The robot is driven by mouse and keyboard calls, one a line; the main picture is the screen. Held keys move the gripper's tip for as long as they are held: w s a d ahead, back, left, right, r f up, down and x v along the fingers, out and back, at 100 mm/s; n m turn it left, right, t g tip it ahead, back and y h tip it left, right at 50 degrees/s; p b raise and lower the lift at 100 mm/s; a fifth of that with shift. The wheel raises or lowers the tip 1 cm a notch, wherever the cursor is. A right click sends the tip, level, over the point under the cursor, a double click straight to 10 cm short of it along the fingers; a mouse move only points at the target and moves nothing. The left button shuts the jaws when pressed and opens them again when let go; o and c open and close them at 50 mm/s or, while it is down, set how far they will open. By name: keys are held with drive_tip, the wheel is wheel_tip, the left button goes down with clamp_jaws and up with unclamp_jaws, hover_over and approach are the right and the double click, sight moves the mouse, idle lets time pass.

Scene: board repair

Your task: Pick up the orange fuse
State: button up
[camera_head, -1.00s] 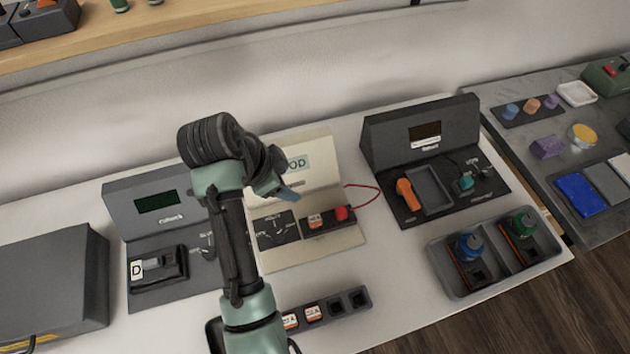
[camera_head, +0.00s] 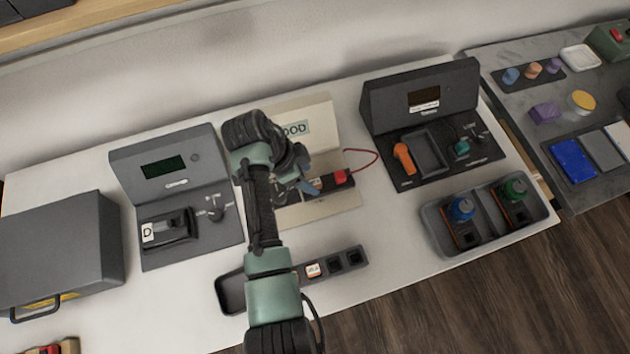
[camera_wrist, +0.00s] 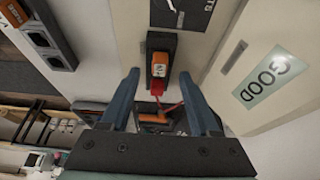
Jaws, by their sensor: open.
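An orange fuse with a white label sits in a black holder on the beige "GOOD" tester, beside a red block. In the wrist view this orange fuse (camera_wrist: 160,58) lies ahead of and between the fingertips. In the head view the fuse (camera_head: 315,184) is partly hidden by my gripper. My gripper (camera_wrist: 160,76) is open and empty, its two blue-grey fingers on either side of the holder's line. In the head view my gripper (camera_head: 302,180) hangs over the tester, close to the fuse. Any contact cannot be told.
A dark rack (camera_head: 291,272) with another orange-and-white fuse (camera_head: 313,270) lies in front. Grey tester (camera_head: 170,165) stands left, dark tester (camera_head: 420,95) right. A tray (camera_head: 437,235) holds blue and green capped parts. A red wire (camera_head: 372,160) loops beside the beige tester.

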sight(315, 182)
drive_tip(key=x, duration=0.3)
drive_tip(key=shift+d+f, duration=0.2)
drive_tip(key=shift+f, duration=0.05)
clamp_jaws()
